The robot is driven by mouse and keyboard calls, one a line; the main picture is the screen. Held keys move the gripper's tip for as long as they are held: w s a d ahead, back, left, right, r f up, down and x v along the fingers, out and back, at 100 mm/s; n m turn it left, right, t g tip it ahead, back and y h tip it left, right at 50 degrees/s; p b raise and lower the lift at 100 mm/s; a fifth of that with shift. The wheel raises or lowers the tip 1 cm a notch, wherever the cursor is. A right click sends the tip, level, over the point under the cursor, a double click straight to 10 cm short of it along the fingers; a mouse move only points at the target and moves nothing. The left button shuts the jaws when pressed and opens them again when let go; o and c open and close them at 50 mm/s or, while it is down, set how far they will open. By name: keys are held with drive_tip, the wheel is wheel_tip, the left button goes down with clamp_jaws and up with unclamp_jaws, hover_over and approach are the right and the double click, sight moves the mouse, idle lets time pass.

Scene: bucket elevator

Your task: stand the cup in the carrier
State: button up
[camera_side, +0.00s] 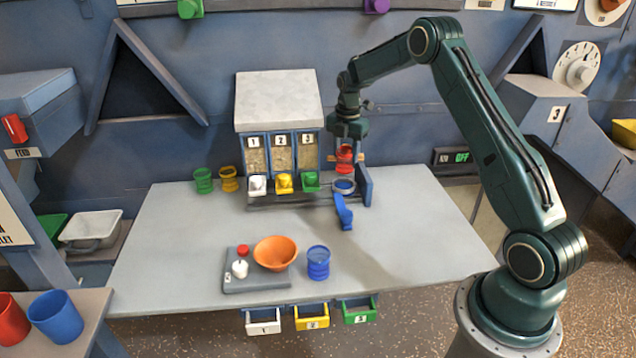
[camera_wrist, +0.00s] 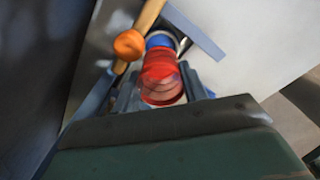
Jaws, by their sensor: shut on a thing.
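A red cup (camera_side: 344,165) is held upright by my gripper (camera_side: 345,148) at the right end of the dispenser on the table. It shows between the two fingers of my gripper (camera_wrist: 160,92) in the wrist view, where the red cup (camera_wrist: 160,72) fills the gap. The blue ring-shaped carrier (camera_side: 343,187) lies just below the cup in the side view. In the wrist view the carrier's blue rim (camera_wrist: 160,40) shows past the cup, partly hidden by it. I cannot tell whether the cup's base touches the carrier.
A blue upright plate (camera_side: 364,186) stands right of the carrier, and a blue lever (camera_side: 343,212) is in front. White, yellow and green spouts (camera_side: 284,183) line the left. An orange bowl (camera_side: 275,253) and a blue cup (camera_side: 318,263) stand nearer the front. The table's right side is clear.

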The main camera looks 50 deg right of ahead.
sight(345, 166)
drive_tip(key=shift+f, duration=2.1)
drive_tip(key=shift+f, duration=1.05)
idle(0.9)
drive_tip(key=o, duration=1.1)
drive_tip(key=shift+c, duration=0.2)
drive_tip(key=shift+r, duration=0.1)
drive_tip(key=shift+w+r, duration=0.1)
drive_tip(key=shift+r, duration=0.05)
drive_tip(key=shift+d+r, duration=0.1)
drive_tip(key=shift+r, duration=0.05)
drive_tip(key=shift+d+r, duration=0.1)
drive_tip(key=shift+r, duration=1.25)
